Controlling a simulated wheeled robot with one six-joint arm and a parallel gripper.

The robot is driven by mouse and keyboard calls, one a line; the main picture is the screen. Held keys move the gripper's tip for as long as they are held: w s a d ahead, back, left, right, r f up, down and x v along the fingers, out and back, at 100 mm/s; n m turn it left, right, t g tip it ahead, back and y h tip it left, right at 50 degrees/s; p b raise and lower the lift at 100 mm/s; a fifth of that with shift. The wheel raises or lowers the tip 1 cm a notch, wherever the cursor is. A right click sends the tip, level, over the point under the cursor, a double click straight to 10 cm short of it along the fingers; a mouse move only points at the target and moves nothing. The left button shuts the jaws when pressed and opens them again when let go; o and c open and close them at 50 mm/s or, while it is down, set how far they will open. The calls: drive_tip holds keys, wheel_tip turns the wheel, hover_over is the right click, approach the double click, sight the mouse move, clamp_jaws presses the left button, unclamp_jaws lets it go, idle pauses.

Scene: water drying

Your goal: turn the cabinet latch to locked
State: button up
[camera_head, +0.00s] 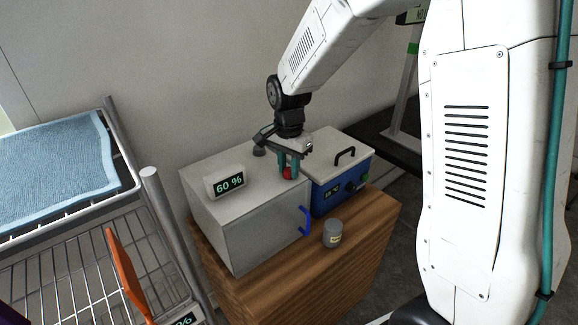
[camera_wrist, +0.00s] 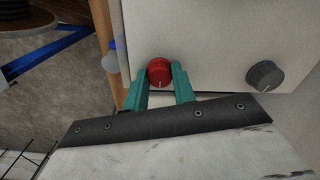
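The cabinet (camera_head: 262,232) is a pale box with a grey front door and a blue handle (camera_head: 305,220). A round red knob (camera_wrist: 159,71) with a white pointer line sits on its top; it also shows in the head view (camera_head: 287,173). The pointer line faces the palm side of my gripper in the wrist view. My gripper (camera_head: 288,172) points down, its teal fingers on either side of the red knob, with the tips (camera_wrist: 160,78) very close to its sides. I cannot tell whether they press on it. No separate latch marking is legible.
A dark grey knob (camera_wrist: 265,75) and a "60 %" display (camera_head: 229,184) also stand on the cabinet top. A blue box with a pale handled lid (camera_head: 335,162) is beside it. A grey jar (camera_head: 332,234) stands on the wooden table (camera_head: 345,262). A wire rack (camera_head: 75,262) is at left.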

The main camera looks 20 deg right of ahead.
drive_tip(key=c, duration=0.3)
drive_tip(key=shift+c, duration=0.2)
drive_tip(key=n, duration=0.3)
drive_tip(key=shift+n, duration=0.4)
drive_tip(key=n, duration=0.4)
drive_tip(key=shift+n, duration=0.3)
drive_tip(key=n, duration=0.5)
drive_tip(key=shift+n, duration=2.3)
